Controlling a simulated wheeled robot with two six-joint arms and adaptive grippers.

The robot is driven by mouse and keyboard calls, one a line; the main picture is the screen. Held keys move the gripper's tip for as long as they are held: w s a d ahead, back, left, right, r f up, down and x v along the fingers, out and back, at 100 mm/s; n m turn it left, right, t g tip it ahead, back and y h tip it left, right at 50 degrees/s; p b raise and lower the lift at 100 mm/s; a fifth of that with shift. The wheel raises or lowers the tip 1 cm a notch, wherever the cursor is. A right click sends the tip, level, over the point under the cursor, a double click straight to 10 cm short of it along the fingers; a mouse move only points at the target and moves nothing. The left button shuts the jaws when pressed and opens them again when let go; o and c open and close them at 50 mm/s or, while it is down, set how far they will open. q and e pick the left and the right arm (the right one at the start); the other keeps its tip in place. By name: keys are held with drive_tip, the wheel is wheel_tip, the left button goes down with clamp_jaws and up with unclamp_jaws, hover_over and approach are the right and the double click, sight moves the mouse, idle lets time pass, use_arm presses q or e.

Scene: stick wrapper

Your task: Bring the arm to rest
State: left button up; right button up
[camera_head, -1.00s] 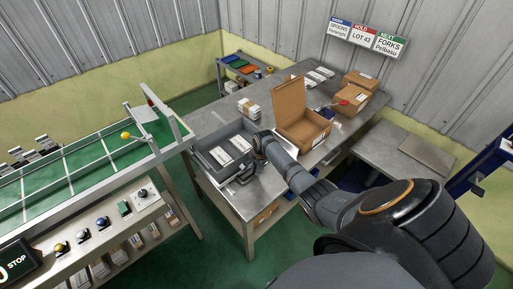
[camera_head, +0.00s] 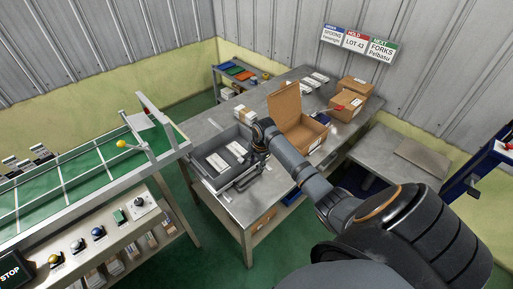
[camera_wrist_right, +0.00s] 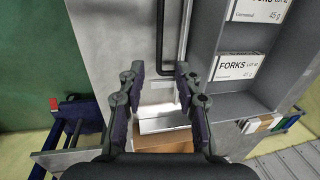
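My right arm reaches across the metal worktable (camera_head: 215,125), with its dark gripper (camera_head: 246,172) low at the right side of a grey tray (camera_head: 208,176). In the right wrist view the gripper (camera_wrist_right: 159,72) has its two fingers apart, with nothing held between them. A thin dark bent bar (camera_wrist_right: 160,40) shows beyond the fingertips, beside the tray (camera_wrist_right: 205,45). White packets labelled FORKS (camera_wrist_right: 240,66) lie in the tray. My left gripper is not in view.
A small stack of packets (camera_head: 243,115) sits behind the tray. A green conveyor (camera_head: 85,168) runs at the left. A lower side table (camera_head: 385,155) is at the right.

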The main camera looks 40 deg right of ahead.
drive_tip(key=shift+s+r, duration=0.2)
drive_tip(key=shift+r, duration=1.05)
